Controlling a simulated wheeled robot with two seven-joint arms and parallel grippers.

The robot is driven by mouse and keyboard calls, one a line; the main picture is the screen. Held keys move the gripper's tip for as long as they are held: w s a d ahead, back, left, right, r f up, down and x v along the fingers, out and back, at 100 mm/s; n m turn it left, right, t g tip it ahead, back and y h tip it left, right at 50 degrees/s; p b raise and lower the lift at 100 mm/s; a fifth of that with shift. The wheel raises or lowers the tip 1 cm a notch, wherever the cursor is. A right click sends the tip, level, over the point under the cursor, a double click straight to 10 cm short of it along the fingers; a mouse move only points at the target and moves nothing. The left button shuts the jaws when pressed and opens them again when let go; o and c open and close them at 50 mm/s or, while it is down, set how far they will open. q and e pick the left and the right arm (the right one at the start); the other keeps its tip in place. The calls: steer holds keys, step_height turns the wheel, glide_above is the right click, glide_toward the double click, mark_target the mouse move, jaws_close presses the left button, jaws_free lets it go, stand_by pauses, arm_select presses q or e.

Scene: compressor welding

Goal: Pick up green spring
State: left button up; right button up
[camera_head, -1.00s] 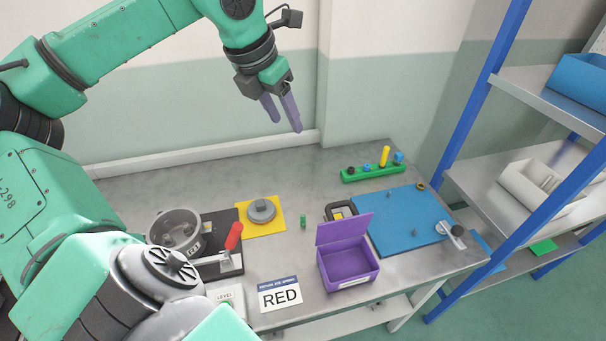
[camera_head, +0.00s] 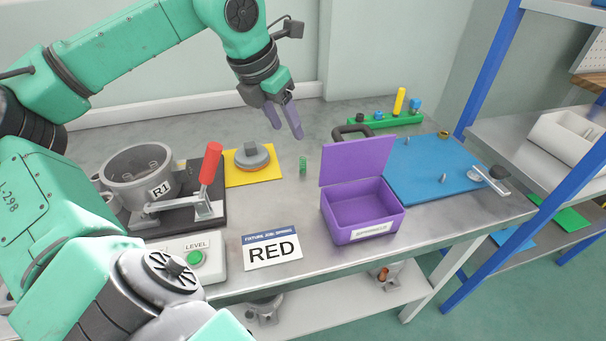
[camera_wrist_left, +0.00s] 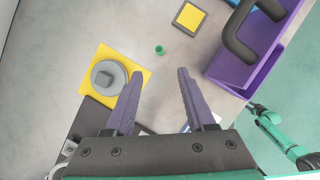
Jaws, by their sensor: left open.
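The green spring (camera_head: 303,165) is a small upright coil on the grey table, between the yellow mat and the purple box. In the left wrist view the green spring (camera_wrist_left: 159,50) shows from above, ahead of the fingertips and between their lines. My left gripper (camera_head: 284,122) is open and empty, with purple fingers. It is above the table, up and slightly left of the spring in the head view. In the left wrist view my left gripper (camera_wrist_left: 160,72) has its fingers wide apart. My right gripper is not seen.
The purple box (camera_head: 362,209) with raised lid stands right of the spring. A grey round part (camera_head: 251,157) sits on the yellow mat (camera_head: 262,174) to its left. The red-handled clamp (camera_head: 209,170), RED sign (camera_head: 272,251), blue mat (camera_head: 435,170) and green rack (camera_head: 385,121) stand around.

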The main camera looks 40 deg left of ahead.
mark_target(302, 158)
arm_select(q)
steer(key=p+x, duration=0.2)
steer(key=x, duration=1.1)
steer(key=shift+w+a+r, duration=0.1)
steer(key=shift+a, duration=0.05)
steer(key=shift+w+f, duration=0.2)
jaws_close()
